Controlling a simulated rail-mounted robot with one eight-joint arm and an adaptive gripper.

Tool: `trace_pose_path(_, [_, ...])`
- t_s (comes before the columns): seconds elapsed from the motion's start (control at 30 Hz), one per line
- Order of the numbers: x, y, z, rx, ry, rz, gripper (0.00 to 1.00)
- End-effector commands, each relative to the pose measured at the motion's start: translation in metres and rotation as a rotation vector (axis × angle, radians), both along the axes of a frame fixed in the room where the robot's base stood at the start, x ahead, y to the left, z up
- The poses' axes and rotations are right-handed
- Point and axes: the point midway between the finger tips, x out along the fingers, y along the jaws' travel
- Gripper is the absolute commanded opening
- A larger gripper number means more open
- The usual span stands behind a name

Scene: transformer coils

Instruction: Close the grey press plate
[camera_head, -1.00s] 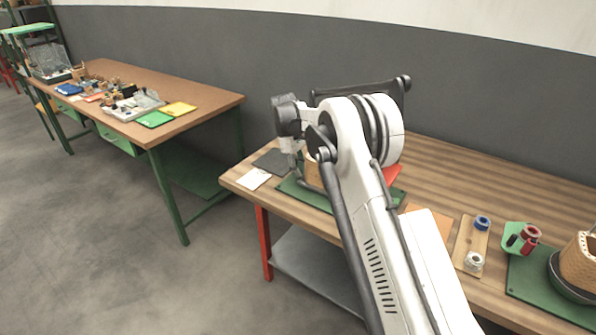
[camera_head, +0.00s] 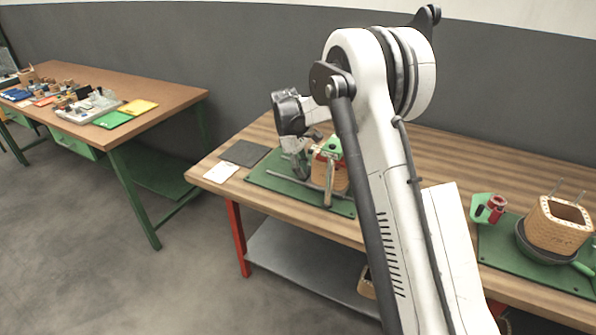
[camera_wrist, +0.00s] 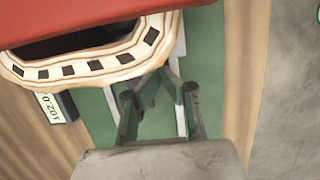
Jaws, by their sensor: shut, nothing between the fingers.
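My gripper (camera_head: 300,168) is shut and empty, low over the green base mat (camera_head: 263,180) of the left fixture. In the wrist view its fingers (camera_wrist: 162,82) reach beside a slotted tan coil (camera_wrist: 95,65) with dark slots. A red plate (camera_wrist: 70,14) lies over that coil. I cannot single out the grey press plate with certainty. I cannot tell whether the fingers touch anything.
A dark grey sheet (camera_head: 245,153) and a white card (camera_head: 221,172) lie left of the mat. On the right stand a red spool (camera_head: 496,207) and another coil (camera_head: 558,225) on a green mat. My arm hides the bench's middle.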

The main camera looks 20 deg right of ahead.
Motion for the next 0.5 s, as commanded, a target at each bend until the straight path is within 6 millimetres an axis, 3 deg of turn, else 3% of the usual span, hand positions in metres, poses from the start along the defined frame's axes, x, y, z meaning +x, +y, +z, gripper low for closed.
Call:
trace_pose_path(0.27, [0.001, 0.001, 0.004, 0.0, 0.0, 0.0, 0.0])
trace_pose_path(0.5, [0.004, 0.005, 0.038, 0.0, 0.0, 0.0, 0.0])
